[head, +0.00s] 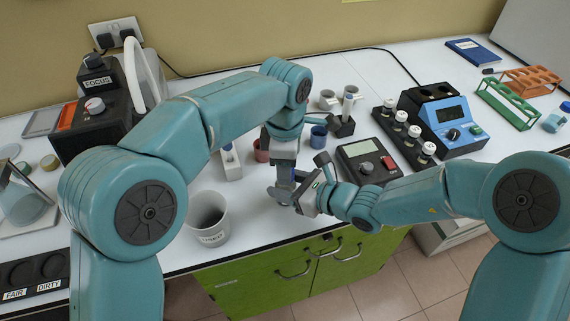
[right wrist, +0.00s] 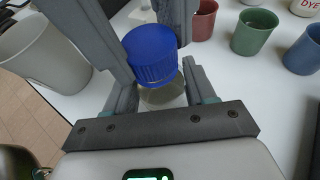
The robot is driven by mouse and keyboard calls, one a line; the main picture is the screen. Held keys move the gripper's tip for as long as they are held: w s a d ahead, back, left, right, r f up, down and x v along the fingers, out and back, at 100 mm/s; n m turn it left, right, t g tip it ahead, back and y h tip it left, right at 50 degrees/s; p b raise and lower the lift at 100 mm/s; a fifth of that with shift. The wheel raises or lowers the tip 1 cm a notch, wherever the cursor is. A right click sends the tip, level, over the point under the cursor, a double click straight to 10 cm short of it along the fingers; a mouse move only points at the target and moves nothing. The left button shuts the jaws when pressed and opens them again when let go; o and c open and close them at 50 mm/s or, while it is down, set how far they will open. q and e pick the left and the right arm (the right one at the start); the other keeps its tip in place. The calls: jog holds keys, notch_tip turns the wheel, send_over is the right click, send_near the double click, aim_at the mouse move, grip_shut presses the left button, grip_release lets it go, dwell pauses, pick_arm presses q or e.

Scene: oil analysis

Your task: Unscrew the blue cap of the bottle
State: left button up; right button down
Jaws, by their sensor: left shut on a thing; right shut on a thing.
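The bottle (right wrist: 163,97) is clear glass and stands upright in the right wrist view, with the ribbed blue cap (right wrist: 150,55) on top. My right gripper (head: 304,198) is shut on the bottle's body, with a finger on each side below the cap. My left gripper (head: 283,190) comes down from above and is shut on the blue cap; its grey fingers flank the cap in the right wrist view (right wrist: 152,40). In the head view the two grippers meet near the table's front edge and hide most of the bottle.
A white cup (head: 208,218) stands left of the grippers. Red (right wrist: 204,20), green (right wrist: 254,32) and blue (right wrist: 303,52) cups stand behind. A scale (head: 368,162) and a blue-fronted device (head: 452,118) with vials are to the right. Green cabinets (head: 290,275) lie below the table edge.

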pick_arm(q)
jog(key=shift+r, duration=0.2)
jog(key=shift+r, duration=0.95)
jog(key=shift+r, duration=2)
pick_arm(e)
jog(key=shift+c, duration=1.4)
grip_release()
